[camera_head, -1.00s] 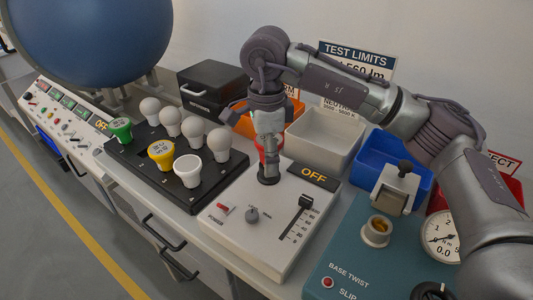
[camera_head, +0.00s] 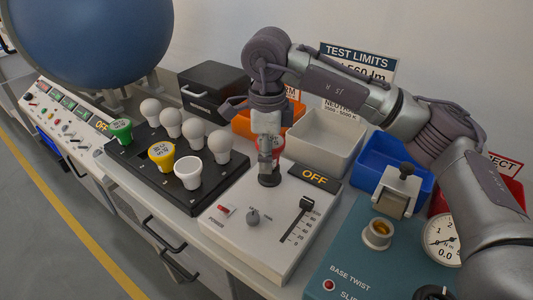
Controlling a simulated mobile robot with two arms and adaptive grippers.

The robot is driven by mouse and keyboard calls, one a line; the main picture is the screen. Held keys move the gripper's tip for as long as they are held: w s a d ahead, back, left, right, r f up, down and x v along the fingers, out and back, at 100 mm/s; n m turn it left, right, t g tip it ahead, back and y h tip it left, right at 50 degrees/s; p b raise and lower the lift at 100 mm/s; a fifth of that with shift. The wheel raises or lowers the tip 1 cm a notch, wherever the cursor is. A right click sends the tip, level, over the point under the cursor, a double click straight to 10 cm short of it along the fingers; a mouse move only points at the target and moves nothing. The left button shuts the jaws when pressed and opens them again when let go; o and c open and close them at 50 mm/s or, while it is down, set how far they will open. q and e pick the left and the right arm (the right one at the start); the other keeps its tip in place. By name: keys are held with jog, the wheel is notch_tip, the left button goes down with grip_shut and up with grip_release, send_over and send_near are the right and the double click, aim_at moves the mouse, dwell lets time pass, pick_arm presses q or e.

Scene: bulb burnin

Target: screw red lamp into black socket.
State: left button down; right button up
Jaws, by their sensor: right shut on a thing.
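The red lamp (camera_head: 276,151) is mostly hidden behind the fingers of my right gripper (camera_head: 267,152); a bit of its red body shows beside them. My right gripper points down and is shut on the lamp. The black socket (camera_head: 269,180) stands on the white control panel, directly under the gripper. The lamp is upright at the socket's mouth; how deep it sits in it cannot be told. My left gripper is not in view.
The white panel (camera_head: 239,239) has a slider, knob and OFF display. A black rack (camera_head: 140,163) with several bulbs and green, yellow and white lamps is to the left. White (camera_head: 324,165), orange and blue bins stand behind. A teal twist tester (camera_head: 350,245) is at right.

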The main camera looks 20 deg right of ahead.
jog(key=m, duration=0.5)
jog(key=shift+d+f, duration=0.1)
jog(key=shift+f, duration=0.1)
jog(key=m, duration=0.5)
jog(key=shift+d, duration=0.1)
jog(key=m, duration=0.3)
jog(key=shift+m+p, duration=0.3)
jog(key=m, duration=0.3)
jog(key=shift+d, duration=0.15)
jog(key=shift+m, duration=0.8)
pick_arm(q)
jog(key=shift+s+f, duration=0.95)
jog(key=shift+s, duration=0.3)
pick_arm(e)
jog(key=shift+m, duration=0.5)
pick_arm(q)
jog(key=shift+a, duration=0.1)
pick_arm(e)
jog(key=o, duration=1.1)
jog(key=shift+s, duration=0.1)
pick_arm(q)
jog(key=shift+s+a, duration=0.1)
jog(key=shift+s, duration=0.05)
pick_arm(e)
jog(key=shift+d+r, duration=0.1)
